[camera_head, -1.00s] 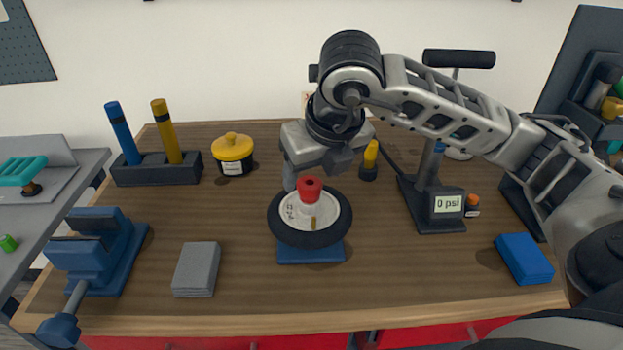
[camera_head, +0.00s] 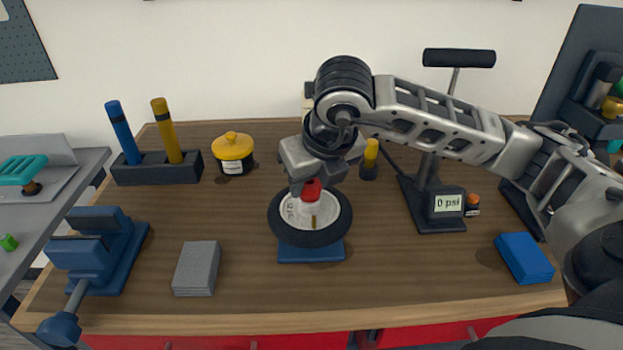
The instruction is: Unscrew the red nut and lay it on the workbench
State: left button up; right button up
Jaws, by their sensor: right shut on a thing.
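The red nut (camera_head: 312,190) sits at the top of the white hub of a black-tyred wheel (camera_head: 310,236). The wheel lies on a blue stand (camera_head: 312,251) on the wooden workbench (camera_head: 262,290). My right gripper (camera_head: 308,183) comes down over the hub from above and is shut on the red nut. The gripper hides the top of the nut. The nut is still at the hub; I cannot tell how far it is threaded. My left gripper is not in view.
A blue vise (camera_head: 100,245) and a grey block (camera_head: 197,269) stand to the left. A yellow-lidded pot (camera_head: 233,152) and a holder with two tyre levers (camera_head: 157,169) stand behind. A pump with a gauge (camera_head: 442,204) and a blue block (camera_head: 524,258) are right. The front middle is bare.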

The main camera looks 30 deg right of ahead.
jog(key=n+y+b, duration=0.1)
jog(key=n+b, duration=0.1)
jog(key=n, duration=0.1)
jog(key=shift+f, duration=0.15)
jog(key=o, duration=0.5)
jog(key=shift+n+y, duration=0.3)
jog(key=shift+n, duration=0.2)
jog(key=o, duration=0.5)
jog(key=shift+o, duration=0.2)
